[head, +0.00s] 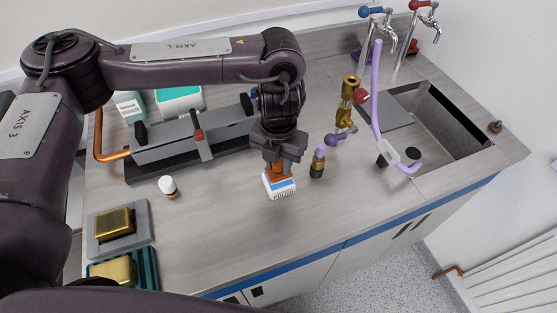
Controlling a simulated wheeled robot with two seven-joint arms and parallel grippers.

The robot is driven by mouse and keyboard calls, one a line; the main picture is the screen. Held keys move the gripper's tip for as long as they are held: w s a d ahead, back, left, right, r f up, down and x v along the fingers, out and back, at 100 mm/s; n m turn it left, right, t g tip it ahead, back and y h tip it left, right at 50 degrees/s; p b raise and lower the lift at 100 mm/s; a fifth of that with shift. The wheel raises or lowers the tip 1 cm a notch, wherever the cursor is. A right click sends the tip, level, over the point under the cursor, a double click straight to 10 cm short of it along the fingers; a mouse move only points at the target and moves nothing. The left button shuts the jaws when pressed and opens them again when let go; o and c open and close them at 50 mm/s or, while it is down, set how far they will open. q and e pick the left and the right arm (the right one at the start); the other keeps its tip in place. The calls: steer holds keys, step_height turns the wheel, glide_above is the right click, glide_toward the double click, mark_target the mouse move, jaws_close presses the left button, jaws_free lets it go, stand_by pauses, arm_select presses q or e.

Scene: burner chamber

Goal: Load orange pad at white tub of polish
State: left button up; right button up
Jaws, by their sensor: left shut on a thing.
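The white tub of polish (281,188), with a blue band and dark lettering, stands on the grey worktop near the middle of the head view. My left gripper (279,160) points down directly above it, shut on the orange pad (278,172). Only a small part of the pad shows between the jaws and the tub. The pad's lower end is at the tub's top; I cannot tell whether it touches the polish. My right gripper is not in view.
A white-capped item (168,186) stands to the left, before a long grey fixture (180,146). Gold blocks sit on a grey tray (142,214) and in a green tray (149,262). A sink (440,125) is right.

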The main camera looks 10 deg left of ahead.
arm_select(q)
steer(key=shift+f, duration=0.3)
steer(key=shift+f, duration=0.1)
stand_by(1.1)
step_height(320, 180, up, 7)
steer(key=p, duration=0.6)
steer(key=shift+p, duration=0.4)
stand_by(0.6)
